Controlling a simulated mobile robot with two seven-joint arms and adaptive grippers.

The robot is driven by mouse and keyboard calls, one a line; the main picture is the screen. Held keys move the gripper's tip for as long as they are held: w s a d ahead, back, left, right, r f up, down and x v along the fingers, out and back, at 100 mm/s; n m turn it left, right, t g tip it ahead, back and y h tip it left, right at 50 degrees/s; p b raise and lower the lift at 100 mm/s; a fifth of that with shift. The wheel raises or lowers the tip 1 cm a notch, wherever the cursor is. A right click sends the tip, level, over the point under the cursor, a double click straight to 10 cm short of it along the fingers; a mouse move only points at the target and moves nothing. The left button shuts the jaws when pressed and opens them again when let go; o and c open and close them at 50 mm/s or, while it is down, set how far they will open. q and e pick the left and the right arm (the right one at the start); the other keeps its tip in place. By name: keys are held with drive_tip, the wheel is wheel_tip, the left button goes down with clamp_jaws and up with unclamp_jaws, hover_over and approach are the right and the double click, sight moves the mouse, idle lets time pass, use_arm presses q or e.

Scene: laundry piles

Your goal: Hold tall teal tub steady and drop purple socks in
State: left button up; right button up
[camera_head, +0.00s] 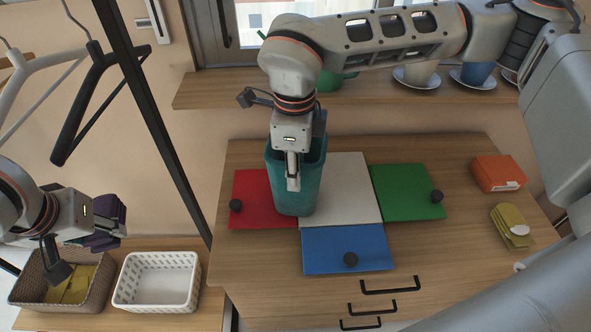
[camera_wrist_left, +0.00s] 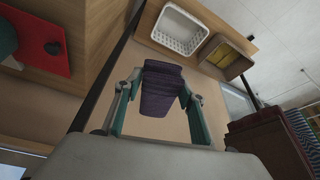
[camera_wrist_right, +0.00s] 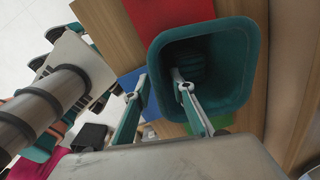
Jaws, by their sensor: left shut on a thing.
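The tall teal tub (camera_head: 296,195) stands upright on the wooden cabinet top, over the red and white panels. My right gripper (camera_head: 293,178) points down at its rim. In the right wrist view, its fingers are apart, one inside the tub (camera_wrist_right: 238,85) and one outside, with the wall between them and no clear grip on it. The purple socks (camera_head: 108,220) are a folded bundle in my left gripper (camera_head: 98,228), held in the air left of the cabinet. The left wrist view shows the socks (camera_wrist_left: 163,95) between its fingers.
A brown basket (camera_head: 98,288) with yellow cloth and a white basket (camera_head: 157,306) stand on a low shelf beneath my left gripper. A black post (camera_head: 160,125) rises between that shelf and the cabinet. Green (camera_head: 405,190) and blue (camera_head: 345,240) panels lie near the tub.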

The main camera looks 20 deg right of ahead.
wheel_tip(320, 180, up, 12)
drive_tip(key=shift+s+a, duration=0.15)
drive_tip(key=shift+s, duration=0.1)
drive_tip(key=shift+s+f, duration=0.1)
